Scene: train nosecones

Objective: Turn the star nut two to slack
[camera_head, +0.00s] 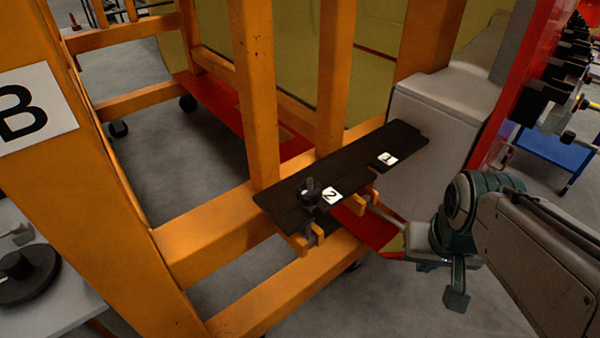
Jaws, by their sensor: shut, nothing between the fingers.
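Star nut two is the small black knob (309,191) on the dark plate (345,172), just left of the white label "2" (332,195). A stud stands up from its middle. Whether it is tight or slack cannot be told. A bolt shows below the plate under it. My gripper (402,232) is at the right, below and right of the plate, clear of the nut. It is shut and empty; its fingertips are small and hard to make out.
A label "1" (387,158) lies further along the plate. Orange frame posts (252,90) rise behind it. A grey box (430,125) stands close at the plate's right end. A table with a black disc (25,278) is at lower left.

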